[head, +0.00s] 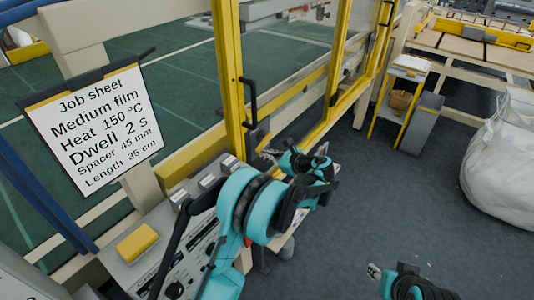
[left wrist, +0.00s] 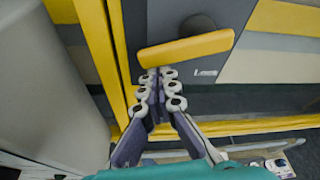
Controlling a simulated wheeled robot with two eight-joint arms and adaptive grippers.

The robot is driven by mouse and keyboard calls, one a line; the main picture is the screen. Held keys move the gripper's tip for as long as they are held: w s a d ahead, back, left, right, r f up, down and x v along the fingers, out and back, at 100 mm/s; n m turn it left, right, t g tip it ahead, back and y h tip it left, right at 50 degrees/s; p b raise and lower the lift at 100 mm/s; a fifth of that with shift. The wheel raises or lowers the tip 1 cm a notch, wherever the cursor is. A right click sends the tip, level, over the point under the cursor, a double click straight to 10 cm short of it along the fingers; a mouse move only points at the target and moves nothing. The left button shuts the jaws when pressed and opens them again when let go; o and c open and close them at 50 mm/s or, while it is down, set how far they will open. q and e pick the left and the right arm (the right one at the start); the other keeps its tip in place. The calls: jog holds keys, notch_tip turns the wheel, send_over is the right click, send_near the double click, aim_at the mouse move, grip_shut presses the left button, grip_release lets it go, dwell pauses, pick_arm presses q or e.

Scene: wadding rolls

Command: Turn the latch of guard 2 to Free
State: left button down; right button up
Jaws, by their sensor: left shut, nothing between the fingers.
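In the left wrist view, a yellow latch handle (left wrist: 187,47) lies nearly level on a grey plate, its right end a little higher. Its dark round pivot (left wrist: 198,24) is behind it. A small label (left wrist: 206,72) below seems to read Lock. My left gripper (left wrist: 157,73) is shut and empty, its tips just under the handle's left end; I cannot tell if they touch.
A control panel (head: 150,275) with a yellow block (head: 137,243) lies under my left arm. A job sheet (head: 92,127) hangs at the left. A small yellow-framed stand (head: 409,65) and a white bag (head: 500,165) are at the right. The dark floor between is clear.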

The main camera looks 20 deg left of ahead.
pick_arm(q)
jog(key=shift+s+a+r+m+g+p, duration=0.1)
jog(key=shift+s+r+m+g+p, duration=0.25)
jog(key=shift+r+m, duration=0.4)
pick_arm(e)
jog(key=shift+r, duration=0.4)
pick_arm(q)
notch_tip(320, 180, down, 5)
jog(key=b, duration=0.3)
jog(key=shift+a+r+b, duration=0.1)
jog(key=shift+r+b, duration=0.05)
jog(key=shift+b, duration=0.2)
jog(key=p+v, duration=0.3)
jog(key=v, duration=0.7)
jog(key=shift+r+p, duration=0.3)
jog(key=shift+p, duration=0.1)
pick_arm(e)
jog(key=shift+s+d, duration=0.1)
jog(key=shift+d, duration=0.3)
pick_arm(q)
jog(key=shift+w, duration=0.2)
jog(key=shift+r, duration=0.1)
pick_arm(e)
jog(key=shift+r, duration=0.15)
